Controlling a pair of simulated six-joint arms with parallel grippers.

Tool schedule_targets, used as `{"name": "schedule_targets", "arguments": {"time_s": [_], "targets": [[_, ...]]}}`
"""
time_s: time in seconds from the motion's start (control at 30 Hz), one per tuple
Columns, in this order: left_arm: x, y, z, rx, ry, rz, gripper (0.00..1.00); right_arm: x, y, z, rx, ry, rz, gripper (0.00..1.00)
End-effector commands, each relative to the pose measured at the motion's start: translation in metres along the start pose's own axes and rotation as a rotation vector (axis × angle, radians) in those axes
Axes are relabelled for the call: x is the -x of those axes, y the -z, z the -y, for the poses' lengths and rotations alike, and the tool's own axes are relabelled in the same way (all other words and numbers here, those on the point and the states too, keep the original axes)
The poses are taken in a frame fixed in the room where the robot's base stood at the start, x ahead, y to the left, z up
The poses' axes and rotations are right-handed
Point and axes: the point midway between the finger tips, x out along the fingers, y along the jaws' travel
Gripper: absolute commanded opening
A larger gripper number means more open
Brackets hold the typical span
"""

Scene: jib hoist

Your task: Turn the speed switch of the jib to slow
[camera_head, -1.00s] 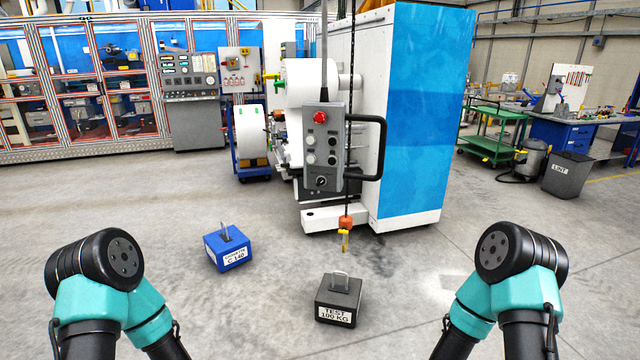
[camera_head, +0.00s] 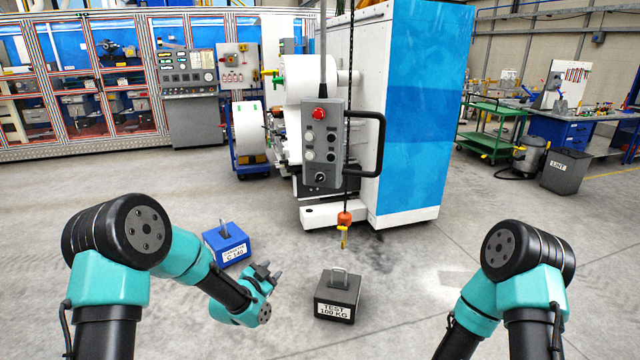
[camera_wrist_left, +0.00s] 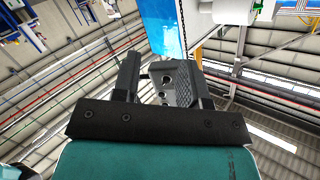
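The grey control pendant (camera_head: 322,135) hangs in the middle of the head view, with a red button on top and several small buttons below. A dark rotary knob (camera_head: 320,177) sits at its bottom; I take it for the speed switch, and its setting is too small to read. My left gripper (camera_head: 269,272) is below and left of the pendant, apart from it. Its fingers are spread in the left wrist view (camera_wrist_left: 160,82); a grey part with dark round spots shows between them, which I cannot identify for sure. My right gripper is out of view.
An orange hook block (camera_head: 345,218) hangs on a chain beside the pendant. A black handle (camera_head: 378,145) juts from the pendant's right. A black test weight (camera_head: 338,292) and a blue block (camera_head: 227,246) stand on the floor. A blue-white machine (camera_head: 425,110) stands behind.

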Motion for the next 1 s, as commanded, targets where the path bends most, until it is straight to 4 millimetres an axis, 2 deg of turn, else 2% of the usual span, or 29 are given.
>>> {"name": "schedule_targets", "arguments": {"time_s": [0.03,0.1,0.2,0.3,0.4,0.77,1.0], "targets": [[-0.014,0.039,0.014,-0.089,0.038,-0.103,0.40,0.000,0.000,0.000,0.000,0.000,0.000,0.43],[-0.026,0.086,0.030,-0.203,0.094,-0.228,0.40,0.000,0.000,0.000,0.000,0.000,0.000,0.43],[-0.033,0.134,0.044,-0.319,0.158,-0.353,0.40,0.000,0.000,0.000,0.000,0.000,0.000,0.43],[-0.034,0.159,0.050,-0.374,0.194,-0.415,0.40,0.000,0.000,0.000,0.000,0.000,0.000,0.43],[-0.034,0.164,0.051,-0.389,0.203,-0.429,0.40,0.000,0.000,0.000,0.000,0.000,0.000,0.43],[-0.038,0.164,0.051,-0.385,0.200,-0.425,0.40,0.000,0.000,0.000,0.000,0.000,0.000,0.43],[-0.060,0.174,0.053,-0.385,0.199,-0.426,0.40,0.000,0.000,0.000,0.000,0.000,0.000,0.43]]}}
